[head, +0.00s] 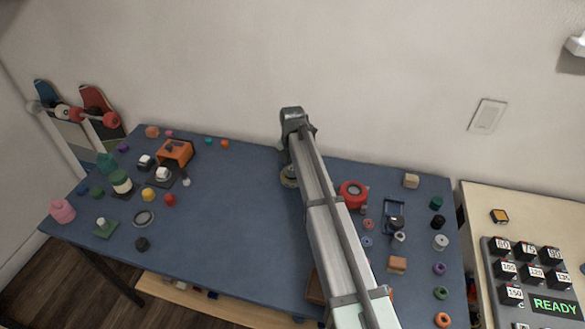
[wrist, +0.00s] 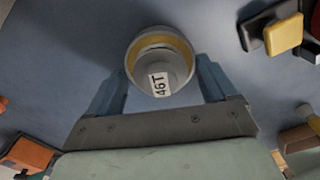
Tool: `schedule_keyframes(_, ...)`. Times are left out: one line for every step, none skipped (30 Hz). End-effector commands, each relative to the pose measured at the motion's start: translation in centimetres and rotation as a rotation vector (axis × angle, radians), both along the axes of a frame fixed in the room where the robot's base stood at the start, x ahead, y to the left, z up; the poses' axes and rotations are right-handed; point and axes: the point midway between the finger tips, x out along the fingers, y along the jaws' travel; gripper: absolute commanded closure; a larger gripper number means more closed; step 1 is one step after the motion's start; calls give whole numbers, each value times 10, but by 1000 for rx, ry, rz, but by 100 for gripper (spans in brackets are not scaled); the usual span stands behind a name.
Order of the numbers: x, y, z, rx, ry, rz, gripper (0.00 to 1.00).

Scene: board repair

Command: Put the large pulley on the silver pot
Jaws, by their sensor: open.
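In the wrist view, a round, silver-grey piece marked 46T (wrist: 165,62) with a yellowish inner band lies between the fingers of my gripper (wrist: 160,80). The label suggests a pulley, but I cannot tell whether it is the large pulley or whether it sits on something. My gripper is open, with one blue-grey finger on each side of it. In the head view, a round piece (head: 288,176) shows beside my arm, partly hidden by it. A grey disc with a dark rim (head: 144,218) lies on the left half; I cannot identify the silver pot for certain.
The blue table (head: 235,225) has bare room left of my arm. An orange block (head: 176,152) stands at the back left. A red round piece (head: 353,193) and several small parts crowd the right. A keypad reading READY (head: 553,305) sits on the pale side table.

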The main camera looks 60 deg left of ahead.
Motion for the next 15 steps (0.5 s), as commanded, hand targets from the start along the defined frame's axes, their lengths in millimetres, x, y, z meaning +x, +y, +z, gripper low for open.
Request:
schedule_keyframes(0,0,0,0,0,0,15)
schedule_keyframes(0,0,0,0,0,0,15)
schedule_keyframes(0,0,0,0,0,0,15)
schedule_keyframes(0,0,0,0,0,0,15)
schedule_keyframes(0,0,0,0,0,0,15)
schedule_keyframes(0,0,1,0,0,0,15)
schedule_keyframes(0,0,2,0,0,0,15)
schedule_keyframes(0,0,3,0,0,0,15)
schedule_keyframes(0,0,6,1,0,0,15)
schedule_keyframes(0,0,8,1,-1,0,15)
schedule_keyframes(0,0,11,1,-1,0,15)
schedule_keyframes(0,1,17,2,0,0,15)
schedule_keyframes(0,1,21,3,-1,0,15)
schedule_keyframes(0,0,27,3,-1,0,15)
schedule_keyframes(0,0,33,1,-1,0,15)
